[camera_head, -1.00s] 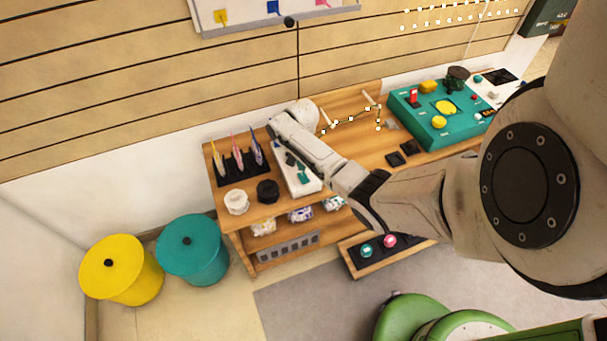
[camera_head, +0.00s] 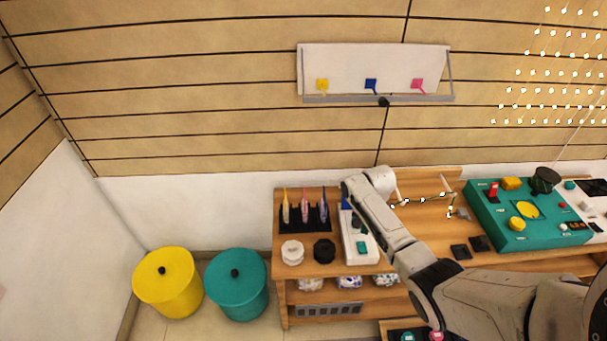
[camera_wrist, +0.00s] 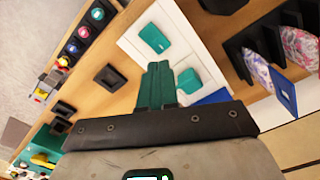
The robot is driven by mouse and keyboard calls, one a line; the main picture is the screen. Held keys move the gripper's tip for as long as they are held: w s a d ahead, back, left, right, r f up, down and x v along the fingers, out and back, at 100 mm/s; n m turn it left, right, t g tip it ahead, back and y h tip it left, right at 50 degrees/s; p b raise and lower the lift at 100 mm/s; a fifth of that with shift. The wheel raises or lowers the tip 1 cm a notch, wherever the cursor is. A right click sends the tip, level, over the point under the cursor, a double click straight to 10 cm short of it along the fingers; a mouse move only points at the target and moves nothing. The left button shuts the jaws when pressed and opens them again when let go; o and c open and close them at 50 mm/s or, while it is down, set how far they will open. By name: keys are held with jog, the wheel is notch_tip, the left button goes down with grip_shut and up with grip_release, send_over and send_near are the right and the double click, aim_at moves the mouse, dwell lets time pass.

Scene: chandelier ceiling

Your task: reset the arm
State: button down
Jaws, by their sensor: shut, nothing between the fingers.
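In the head view my arm (camera_head: 395,238) reaches from the lower right toward the left end of the wooden desk (camera_head: 425,213). Its wrist end bends down over a white board (camera_head: 361,252); the fingers are hard to make out there. In the wrist view my gripper (camera_wrist: 157,84) has its teal fingers together, with nothing between them. It points at the white board (camera_wrist: 150,18), which also bears teal blocks (camera_wrist: 155,38) and a blue piece (camera_wrist: 212,97). I cannot tell how far above the board the fingertips are.
A black rack (camera_head: 293,216) with coloured packets stands left of the board, with a white jar (camera_head: 292,253) and a black jar (camera_head: 324,251) in front. A teal console (camera_head: 500,235) stands to the right. Yellow (camera_head: 168,285) and teal (camera_head: 237,288) bins stand on the floor at left.

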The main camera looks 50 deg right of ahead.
jog(key=w+a+n+t, duration=0.1)
jog(key=w+a+n, duration=0.4)
jog(key=a, duration=0.8)
jog(key=s+a+r+n+y+b, duration=0.1)
jog(key=s+a+n, duration=0.15)
jog(key=a, duration=1.15)
jog(key=s+a+r+n, duration=0.2)
jog(key=s+r+n, duration=0.1)
jog(key=s, duration=0.4)
jog(key=s+a+r+n+h, duration=0.1)
jog(key=s+a+r+n, duration=0.2)
jog(key=s, duration=0.4)
notch_tip(320, 180, up, 2)
jog(key=shift+s+r+n+b, duration=0.15)
jog(key=shift+n+b, duration=0.25)
jog(key=shift+n, duration=0.35)
